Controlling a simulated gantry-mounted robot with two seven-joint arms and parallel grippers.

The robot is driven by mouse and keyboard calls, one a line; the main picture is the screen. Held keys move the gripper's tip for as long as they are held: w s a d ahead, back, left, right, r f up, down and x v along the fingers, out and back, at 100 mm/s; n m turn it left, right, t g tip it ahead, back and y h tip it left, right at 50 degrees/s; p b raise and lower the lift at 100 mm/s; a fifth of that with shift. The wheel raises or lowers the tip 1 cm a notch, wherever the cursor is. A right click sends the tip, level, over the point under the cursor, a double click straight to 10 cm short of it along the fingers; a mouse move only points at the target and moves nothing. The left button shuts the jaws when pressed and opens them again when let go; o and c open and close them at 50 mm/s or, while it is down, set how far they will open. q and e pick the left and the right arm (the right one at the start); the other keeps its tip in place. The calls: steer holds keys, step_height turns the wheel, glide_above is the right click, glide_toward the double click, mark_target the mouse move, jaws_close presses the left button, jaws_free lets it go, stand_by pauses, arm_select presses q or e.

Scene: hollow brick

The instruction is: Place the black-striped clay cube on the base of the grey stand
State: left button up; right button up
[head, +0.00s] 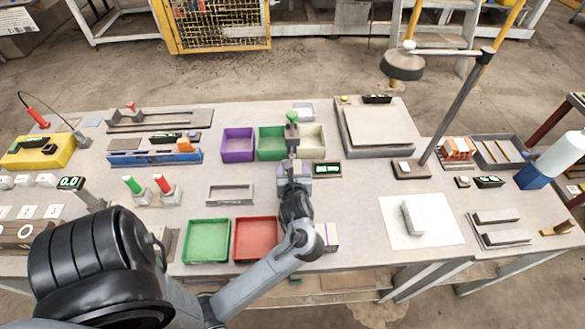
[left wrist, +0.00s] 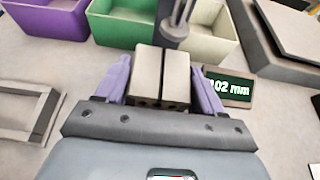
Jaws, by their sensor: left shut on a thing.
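My left gripper (left wrist: 160,85) is shut on the black-striped clay cube (left wrist: 147,68), a grey-beige block with a dark stripe down its middle between the purple fingers. In the head view this gripper (head: 294,170) is over the middle of the table and hides most of the cube. A grey stand post (left wrist: 173,22) rises just beyond the cube; its green top (head: 292,117) shows in the head view. The stand's base is mostly hidden, so I cannot tell whether the cube touches it. My right gripper is not in view.
A display reading 102 mm (left wrist: 228,87) is just right of the gripper. Purple (head: 238,145), green (head: 270,143) and cream (head: 313,141) bins stand around the post. A grey frame (head: 230,194) lies left. A tall lamp-like stand (head: 411,169) is farther right.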

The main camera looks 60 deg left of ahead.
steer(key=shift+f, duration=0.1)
arm_select(q)
steer(key=shift+f, duration=0.15)
steer(key=o, duration=1.2)
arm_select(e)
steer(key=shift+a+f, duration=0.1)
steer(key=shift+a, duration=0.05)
arm_select(q)
steer(key=shift+o, duration=0.2)
